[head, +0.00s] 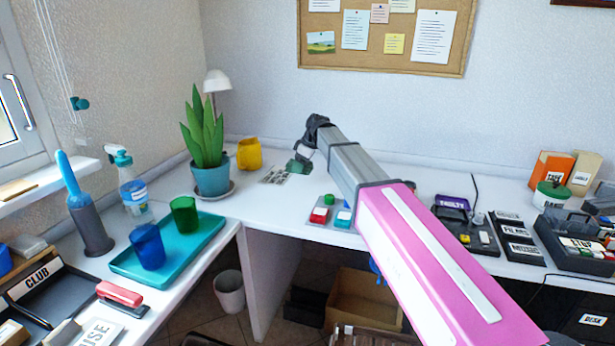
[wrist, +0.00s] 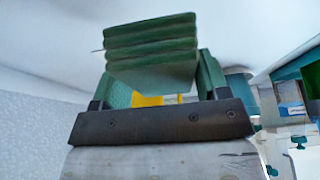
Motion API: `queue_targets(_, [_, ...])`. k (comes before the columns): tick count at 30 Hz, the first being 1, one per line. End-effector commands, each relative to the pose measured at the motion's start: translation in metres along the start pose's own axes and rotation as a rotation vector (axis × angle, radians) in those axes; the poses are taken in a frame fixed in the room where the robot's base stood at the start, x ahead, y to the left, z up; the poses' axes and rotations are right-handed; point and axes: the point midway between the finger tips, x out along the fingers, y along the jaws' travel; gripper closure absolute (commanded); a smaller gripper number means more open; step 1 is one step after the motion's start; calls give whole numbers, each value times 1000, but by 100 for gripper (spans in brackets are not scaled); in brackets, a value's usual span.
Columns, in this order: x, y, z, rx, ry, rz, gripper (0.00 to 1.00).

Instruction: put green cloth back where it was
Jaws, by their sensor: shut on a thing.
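The green cloth (wrist: 150,45) shows in the wrist view as a folded, layered stack between the two green fingers of my gripper (wrist: 160,75). The fingers are shut on it. In the head view my gripper (head: 299,163) is at the back of the desk, right of the yellow cup and next to a grey-and-white patterned sheet (head: 274,174). The cloth is hard to tell from the green fingers there. I cannot tell whether it touches the desk.
A potted plant (head: 210,178) and a yellow cup (head: 249,154) stand left of my gripper. A teal tray (head: 205,240) holds a blue cup (head: 147,247) and a green cup (head: 184,214). A small tray of coloured blocks (head: 331,214) lies in front. Bare desk lies between.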

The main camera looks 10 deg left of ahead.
Motion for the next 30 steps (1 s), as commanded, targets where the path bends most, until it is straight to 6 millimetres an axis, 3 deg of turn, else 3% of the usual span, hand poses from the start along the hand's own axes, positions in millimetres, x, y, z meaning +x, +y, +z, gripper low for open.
queue_targets(3, [6, 16, 13, 1, 0, 0, 54])
queue_targets(7, [9, 23, 20, 0, -1, 0, 54])
queue_targets(11, [14, 24, 24, 0, -1, -1, 54])
queue_targets(19, [45, 23, 36, -1, -1, -1, 54])
queue_targets(30, [48, 24, 37, 0, 0, 0, 54])
